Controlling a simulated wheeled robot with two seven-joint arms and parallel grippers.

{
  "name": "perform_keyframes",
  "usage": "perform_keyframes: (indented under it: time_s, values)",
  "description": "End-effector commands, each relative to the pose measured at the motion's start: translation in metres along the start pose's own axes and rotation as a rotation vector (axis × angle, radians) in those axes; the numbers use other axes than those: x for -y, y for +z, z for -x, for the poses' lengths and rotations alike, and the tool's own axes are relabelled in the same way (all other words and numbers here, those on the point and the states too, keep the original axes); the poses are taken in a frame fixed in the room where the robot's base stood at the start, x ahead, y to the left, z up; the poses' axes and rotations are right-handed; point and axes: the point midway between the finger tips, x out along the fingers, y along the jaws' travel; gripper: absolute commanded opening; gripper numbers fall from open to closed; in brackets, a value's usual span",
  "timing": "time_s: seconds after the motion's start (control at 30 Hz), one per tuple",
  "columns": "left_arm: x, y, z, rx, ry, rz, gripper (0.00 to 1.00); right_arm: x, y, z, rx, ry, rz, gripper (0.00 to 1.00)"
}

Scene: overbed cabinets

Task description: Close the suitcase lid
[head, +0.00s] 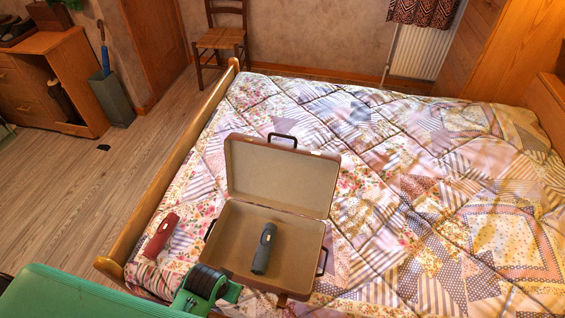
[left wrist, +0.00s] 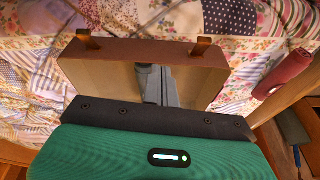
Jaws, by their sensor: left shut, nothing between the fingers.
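The brown suitcase (head: 240,242) lies open on the bed. Its lid (head: 280,180) stands raised at the far side, leaning back, with a dark handle on top. A dark grey folded umbrella-like item (head: 264,249) lies inside the base. In the left wrist view the suitcase base (left wrist: 140,52) shows with two brown latches on its edge. My left gripper (left wrist: 168,75) is shut and empty, in front of or over the base; its contact with the suitcase is unclear. In the head view its green and black arm reaches the suitcase's near left corner. My right gripper is not in view.
A red folded item (head: 161,236) lies on the patchwork bed (head: 420,200) left of the suitcase. The wooden bed rail (head: 170,180) runs along the left. A chair (head: 222,38) and a wooden cabinet (head: 55,80) stand beyond. Floor at left is mostly clear.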

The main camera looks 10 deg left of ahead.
Motion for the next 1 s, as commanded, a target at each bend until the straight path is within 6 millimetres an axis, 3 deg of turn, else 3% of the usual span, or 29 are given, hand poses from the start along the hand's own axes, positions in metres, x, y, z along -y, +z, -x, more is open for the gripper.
perform_keyframes:
  time_s: [0.1,0.2,0.47,0.77,1.0]
  values:
    - [0.001,-0.041,0.046,-0.033,0.006,0.007,0.0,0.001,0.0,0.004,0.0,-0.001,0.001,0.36]
    - [0.001,-0.067,0.059,-0.038,0.012,0.013,0.0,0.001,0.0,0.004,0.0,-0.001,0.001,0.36]
    - [-0.001,-0.14,0.064,-0.049,0.028,0.021,0.0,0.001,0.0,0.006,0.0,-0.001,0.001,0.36]
    - [-0.001,-0.257,0.061,-0.053,0.04,0.032,0.0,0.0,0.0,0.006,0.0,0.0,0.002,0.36]
    - [0.003,-0.351,0.073,-0.049,0.034,0.045,0.0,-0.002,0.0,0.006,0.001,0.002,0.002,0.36]
